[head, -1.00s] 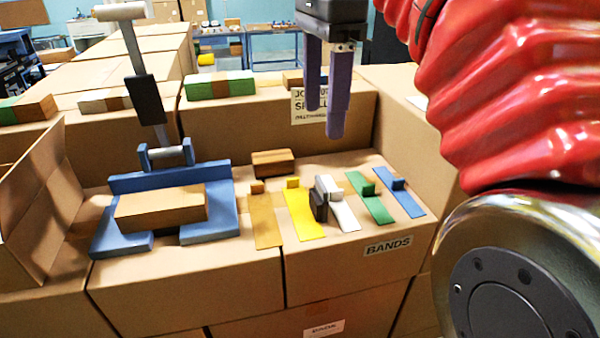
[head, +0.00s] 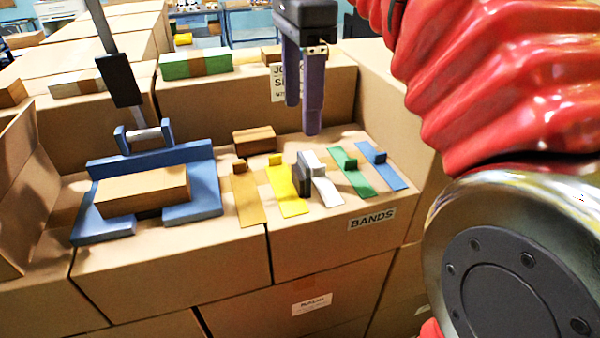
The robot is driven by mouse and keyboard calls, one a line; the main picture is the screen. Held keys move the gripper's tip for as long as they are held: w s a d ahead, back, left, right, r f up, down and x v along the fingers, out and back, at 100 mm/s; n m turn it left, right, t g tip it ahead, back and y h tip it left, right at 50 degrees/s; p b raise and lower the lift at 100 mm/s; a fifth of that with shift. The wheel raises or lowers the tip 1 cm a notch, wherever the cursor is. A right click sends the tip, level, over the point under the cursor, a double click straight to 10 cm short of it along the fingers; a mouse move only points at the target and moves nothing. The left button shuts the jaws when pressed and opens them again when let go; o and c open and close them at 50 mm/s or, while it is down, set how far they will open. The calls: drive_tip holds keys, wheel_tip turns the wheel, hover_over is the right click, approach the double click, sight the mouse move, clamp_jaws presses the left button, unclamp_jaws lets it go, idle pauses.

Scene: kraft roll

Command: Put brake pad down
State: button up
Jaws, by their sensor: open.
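The brake pad looks to be the dark grey block (head: 304,176) standing upright between the yellow band (head: 286,192) and the white band (head: 327,190), against the white one's tab. My gripper (head: 302,119) hangs above and behind the pad, its two purple fingers pointing down. It is open and empty, with a visible gap between its tips and the pad. Other bands lie alongside: tan (head: 247,197), green (head: 352,175) and blue (head: 384,168). All lie on a cardboard box top with a "BANDS" label (head: 371,219).
A blue fixture (head: 205,188) with an upright lever holds a brown block (head: 142,191) at left. A small brown block (head: 255,140) sits behind the bands. A taller box (head: 225,105) with a green-wrapped block (head: 196,64) stands behind. An open carton flap rises at far left.

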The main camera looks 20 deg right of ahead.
hover_over(302, 159)
drive_tip(key=shift+f, duration=2.15)
drive_tip(key=shift+f, duration=2.6)
drive_tip(key=shift+c, duration=0.3)
clamp_jaws()
drive_tip(key=shift+r, duration=0.1)
wheel_tip(302, 159, up, 10)
